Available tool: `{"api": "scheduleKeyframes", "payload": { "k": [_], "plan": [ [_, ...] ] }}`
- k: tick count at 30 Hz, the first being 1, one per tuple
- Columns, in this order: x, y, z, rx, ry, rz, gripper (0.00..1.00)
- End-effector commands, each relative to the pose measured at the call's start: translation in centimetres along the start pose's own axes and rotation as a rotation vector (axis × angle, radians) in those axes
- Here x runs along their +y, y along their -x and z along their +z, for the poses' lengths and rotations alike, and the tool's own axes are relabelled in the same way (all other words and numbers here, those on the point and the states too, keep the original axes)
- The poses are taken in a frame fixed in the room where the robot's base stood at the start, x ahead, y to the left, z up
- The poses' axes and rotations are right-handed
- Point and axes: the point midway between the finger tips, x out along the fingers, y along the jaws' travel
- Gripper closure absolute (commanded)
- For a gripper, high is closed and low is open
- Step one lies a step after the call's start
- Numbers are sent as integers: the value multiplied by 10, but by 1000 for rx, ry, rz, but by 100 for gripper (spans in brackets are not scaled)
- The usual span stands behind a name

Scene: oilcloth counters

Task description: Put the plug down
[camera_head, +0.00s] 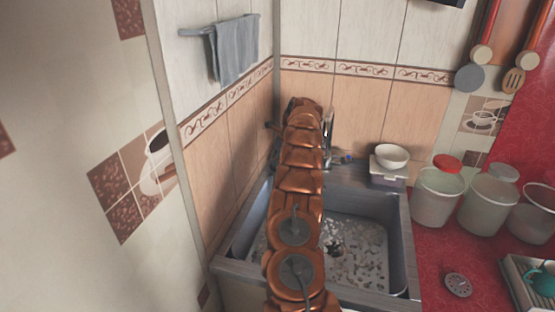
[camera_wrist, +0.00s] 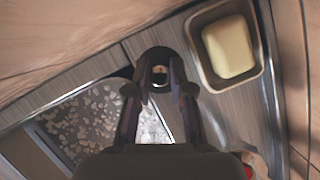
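In the wrist view, my gripper (camera_wrist: 160,78) has its two fingers drawn in on a small dark, rounded piece that I take to be the plug (camera_wrist: 160,55). The fingers cover much of it, so its full shape is unclear. It is held over the grey ledge by the sink basin. In the head view, my copper-coloured arm reaches across the sink (camera_head: 398,240) toward the back wall and hides the gripper and plug. The dark drain (camera_head: 335,248) shows in the speckled basin floor, right of my arm.
A dish (camera_wrist: 255,75) with a pale yellow block lies beside the gripper. Tubs (camera_head: 437,199) line the red counter (camera_head: 420,275), with a round dial (camera_head: 458,284) in front. A tiled wall is close on the left.

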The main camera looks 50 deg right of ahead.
Motion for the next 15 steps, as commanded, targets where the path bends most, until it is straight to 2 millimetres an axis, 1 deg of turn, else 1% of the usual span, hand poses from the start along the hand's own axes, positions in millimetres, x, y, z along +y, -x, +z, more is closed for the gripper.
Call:
{"api": "scheduleKeyframes", "payload": {
  "k": [1, 6, 7, 15],
  "plan": [
    [0, 0, 0, 0, 0, 0, 73],
    [0, 0, 0, 0, 0, 0, 55],
    [0, 0, 0, 0, 0, -1, 54],
    [0, 0, 0, -1, 1, -1, 54]
  ]
}}
